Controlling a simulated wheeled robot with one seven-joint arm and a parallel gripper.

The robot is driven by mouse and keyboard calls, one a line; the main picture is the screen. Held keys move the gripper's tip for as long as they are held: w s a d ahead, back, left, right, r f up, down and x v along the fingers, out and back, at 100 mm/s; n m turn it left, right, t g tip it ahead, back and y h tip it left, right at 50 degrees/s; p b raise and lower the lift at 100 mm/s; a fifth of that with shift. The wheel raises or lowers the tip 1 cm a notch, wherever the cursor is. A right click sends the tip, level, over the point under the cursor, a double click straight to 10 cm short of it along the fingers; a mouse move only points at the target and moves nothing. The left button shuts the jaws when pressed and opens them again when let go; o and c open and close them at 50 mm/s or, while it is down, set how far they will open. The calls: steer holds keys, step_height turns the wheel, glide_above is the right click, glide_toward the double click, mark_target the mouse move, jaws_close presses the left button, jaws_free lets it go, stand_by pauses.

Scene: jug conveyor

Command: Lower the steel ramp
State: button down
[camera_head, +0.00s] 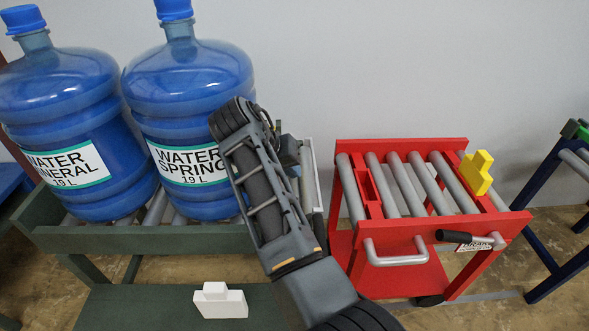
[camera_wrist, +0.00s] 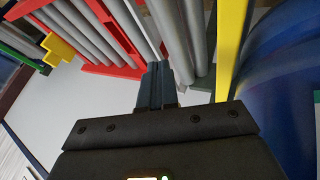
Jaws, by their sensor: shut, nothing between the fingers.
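A light grey metal piece (camera_head: 309,175), which looks like the steel ramp, stands at the right end of the green conveyor (camera_head: 140,238). My arm hides much of it, so its exact tilt is unclear. My gripper (camera_head: 288,152) is beside it, partly behind my arm in the head view. In the wrist view my gripper's fingers (camera_wrist: 157,85) are together and empty. They point toward the gap between the red cart (camera_wrist: 118,25) and grey metal parts (camera_wrist: 193,40) beside a yellow strip (camera_wrist: 231,45). Contact with the ramp cannot be told.
Two blue water jugs (camera_head: 65,125) and (camera_head: 190,100) stand on the green conveyor, left of my arm. The red roller cart (camera_head: 478,262) with a yellow block (camera_head: 476,172) is to the right. A white block (camera_head: 220,302) lies low in front. A dark blue frame (camera_head: 545,175) stands far right.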

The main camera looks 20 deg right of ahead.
mark_target(310, 193)
steer(key=b+x, duration=0.1)
steer(key=x, duration=0.7)
steer(key=shift+d+f, duration=0.15)
steer(key=shift+f, duration=0.1)
steer(key=shift+d, duration=0.1)
steer(key=shift+s+d+r+y+p, duration=0.15)
steer(key=shift+d+y+p, duration=0.25)
steer(key=shift+p, duration=0.2)
